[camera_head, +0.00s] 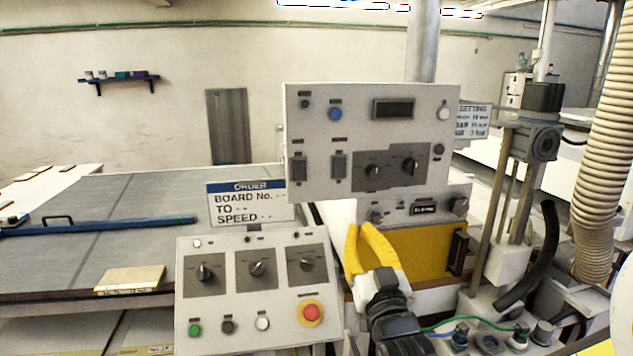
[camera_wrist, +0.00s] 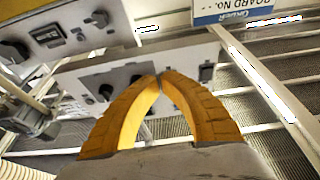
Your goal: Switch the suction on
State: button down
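The upper control panel (camera_head: 360,104) is pale, with a blue button (camera_head: 335,113), a white button (camera_head: 443,112), a dark display (camera_head: 393,109), two dark rocker switches (camera_head: 299,168) and two black knobs (camera_head: 410,166). The lower sloped panel (camera_head: 260,298) has three knobs (camera_head: 256,268), small buttons and a red stop button (camera_head: 311,312). Labels are too small to read, so I cannot tell which control is suction. My gripper (camera_head: 358,230) has yellow fingers below the upper panel. In the wrist view its fingertips (camera_wrist: 159,77) meet, empty, in front of a panel with knobs.
A sign (camera_head: 248,204) stands left of the upper panel, by the wide conveyor bed (camera_head: 110,215). A yellow-fronted box (camera_head: 425,252) is just right of my gripper. A post assembly (camera_head: 525,150) and a ribbed hose (camera_head: 603,150) stand at the right.

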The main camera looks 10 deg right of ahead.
aim_at(344, 166)
jog(key=s+r+t, duration=0.1)
jog(key=s+t, duration=0.1)
jog(key=s+r+t, duration=0.1)
jog(key=shift+s+a+r+t, duration=0.25)
jog(key=shift+s+r+t, duration=0.05)
jog(key=shift+s+t, duration=0.1)
jog(key=shift+w, duration=0.1)
jog(key=x, duration=0.4)
jog(key=w+f+x, duration=0.1)
jog(key=x, duration=0.3)
jog(key=f+p+x, duration=0.1)
jog(key=x, duration=0.3)
jog(key=shift+w+r, duration=0.1)
jog(key=shift+w, duration=0.6)
